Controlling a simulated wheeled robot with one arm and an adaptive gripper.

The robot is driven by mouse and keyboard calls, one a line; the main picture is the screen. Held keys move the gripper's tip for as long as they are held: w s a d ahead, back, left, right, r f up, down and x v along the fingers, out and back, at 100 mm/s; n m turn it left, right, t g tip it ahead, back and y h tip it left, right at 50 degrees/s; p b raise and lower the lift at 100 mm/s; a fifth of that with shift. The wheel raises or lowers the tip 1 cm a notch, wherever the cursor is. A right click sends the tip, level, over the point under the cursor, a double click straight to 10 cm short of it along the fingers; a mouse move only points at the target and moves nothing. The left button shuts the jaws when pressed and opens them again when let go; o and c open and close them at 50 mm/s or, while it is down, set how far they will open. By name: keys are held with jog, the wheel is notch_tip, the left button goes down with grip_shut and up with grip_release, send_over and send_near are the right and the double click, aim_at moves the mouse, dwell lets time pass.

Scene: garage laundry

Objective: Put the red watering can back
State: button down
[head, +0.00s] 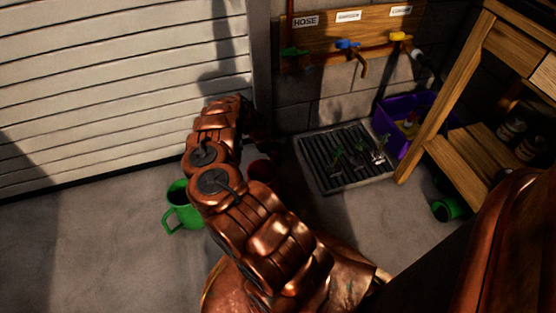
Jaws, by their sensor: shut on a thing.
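The red watering can (262,170) shows only as a small dark red patch just right of my arm's elbow, low near the floor. Most of it is hidden by my arm and shadow. My gripper (262,138) is at the far end of my copper arm, dark and partly hidden, just above the red patch. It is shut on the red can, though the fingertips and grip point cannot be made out. A green can (183,208) with a handle stands upright on the floor, left of my arm.
A green container (448,208) lies by the bench. Labelled taps (347,44) are on the wall.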

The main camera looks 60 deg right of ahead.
jog(key=shift+f, duration=0.1)
jog(key=c, duration=1.1)
grip_release()
jog(key=shift+c, duration=0.2)
